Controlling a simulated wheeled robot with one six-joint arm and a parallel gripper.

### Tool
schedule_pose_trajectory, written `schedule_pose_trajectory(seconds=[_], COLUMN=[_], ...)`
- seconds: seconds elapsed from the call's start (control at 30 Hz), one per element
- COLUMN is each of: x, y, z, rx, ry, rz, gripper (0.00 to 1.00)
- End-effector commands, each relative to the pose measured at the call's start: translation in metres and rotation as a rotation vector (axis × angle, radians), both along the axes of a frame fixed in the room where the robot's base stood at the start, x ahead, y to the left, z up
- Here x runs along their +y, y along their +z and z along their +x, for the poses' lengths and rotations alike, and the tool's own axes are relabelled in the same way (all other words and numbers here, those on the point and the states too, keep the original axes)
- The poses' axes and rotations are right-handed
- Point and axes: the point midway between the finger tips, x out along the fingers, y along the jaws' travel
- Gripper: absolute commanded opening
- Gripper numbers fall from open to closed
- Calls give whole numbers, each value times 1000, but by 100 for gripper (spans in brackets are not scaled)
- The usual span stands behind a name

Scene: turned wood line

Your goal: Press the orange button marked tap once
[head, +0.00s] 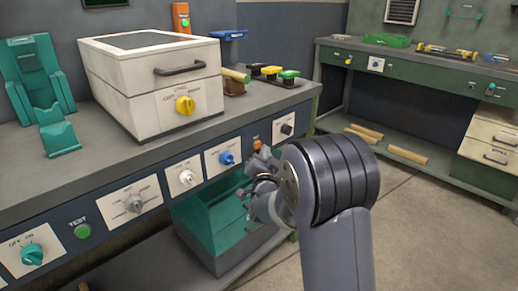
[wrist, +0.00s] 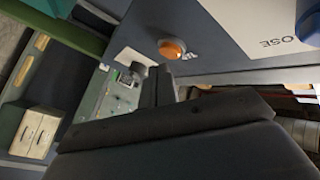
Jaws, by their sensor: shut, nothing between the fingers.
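The orange button (wrist: 172,48) is a round domed cap on the dark front panel of the bench, in the upper middle of the wrist view. Part of a small label shows beside it, too cut off to read. In the head view the orange button (head: 257,144) is a small spot on the panel, just above my gripper (head: 263,160). My gripper's dark fingers (wrist: 156,82) are together, with nothing between them. In the wrist view their tips lie just below the button, with a gap in the picture. I cannot tell whether they touch the panel.
A blue knob (head: 226,158) on a white plate is left of the button, and a black knob (head: 286,129) on another plate is right. A green bin (head: 205,215) stands under the bench. A green TEST button (head: 83,231) is farther left. The floor at right is clear.

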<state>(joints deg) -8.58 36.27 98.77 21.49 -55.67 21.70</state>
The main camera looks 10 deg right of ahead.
Motion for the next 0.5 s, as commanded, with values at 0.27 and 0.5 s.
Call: schedule_pose_trajectory(seconds=[0.27, 0.5], x=[-2, -8], y=[0, -2], z=[-3, -11], rx=[0, 0], ry=[0, -1], rz=[0, 0], gripper=[0, 0])
